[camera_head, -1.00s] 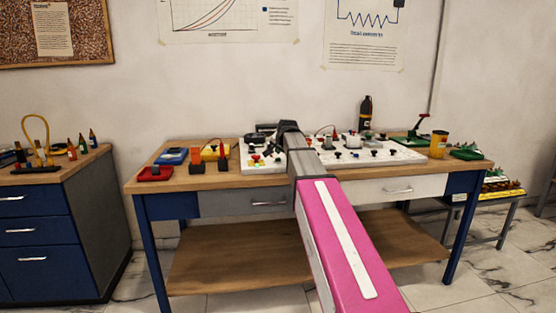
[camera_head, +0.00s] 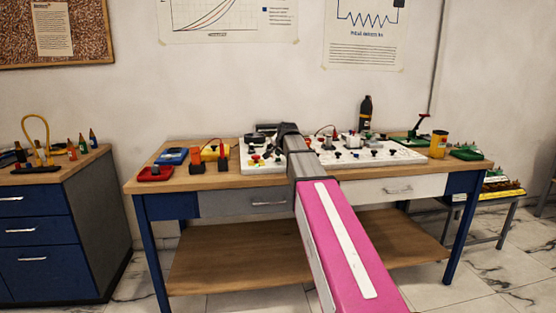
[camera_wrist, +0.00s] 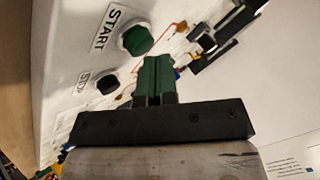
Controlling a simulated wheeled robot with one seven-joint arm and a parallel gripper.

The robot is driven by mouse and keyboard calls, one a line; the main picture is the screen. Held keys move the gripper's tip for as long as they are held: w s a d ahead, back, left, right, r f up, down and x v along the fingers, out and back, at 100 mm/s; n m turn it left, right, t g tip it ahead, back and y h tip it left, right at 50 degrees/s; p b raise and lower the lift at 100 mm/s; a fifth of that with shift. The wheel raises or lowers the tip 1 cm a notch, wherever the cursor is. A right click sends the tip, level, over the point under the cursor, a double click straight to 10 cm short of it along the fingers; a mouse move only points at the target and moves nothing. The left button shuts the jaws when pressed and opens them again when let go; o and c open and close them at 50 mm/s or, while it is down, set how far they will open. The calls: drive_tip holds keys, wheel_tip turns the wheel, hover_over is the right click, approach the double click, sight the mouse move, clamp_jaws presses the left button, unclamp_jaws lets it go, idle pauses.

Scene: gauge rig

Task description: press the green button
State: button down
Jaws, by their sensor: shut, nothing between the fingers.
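The green button (camera_wrist: 137,40) is round with a white collar and sits on the white panel (camera_wrist: 75,45), beside a START label (camera_wrist: 107,28). My gripper (camera_wrist: 157,62) is shut and empty, its green-tinted fingers held together. In the wrist view the fingertips are just below and right of the button; I cannot tell whether they touch it. In the head view my gripper (camera_head: 285,129) is over the left part of the white board (camera_head: 262,168) on the bench, and my arm hides part of the board. The green button cannot be made out there.
A black button (camera_wrist: 107,83) with its own label sits near the green one. Black parts (camera_wrist: 215,40) stand out from the panel to the right. On the bench are a red tray (camera_head: 155,173), a dark bottle (camera_head: 366,113) and a yellow cup (camera_head: 438,144).

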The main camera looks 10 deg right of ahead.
drive_tip(key=shift+f, duration=0.4)
idle(0.3)
drive_tip(key=shift+r, duration=0.95)
drive_tip(key=shift+r, duration=0.1)
drive_tip(key=shift+r, duration=2.45)
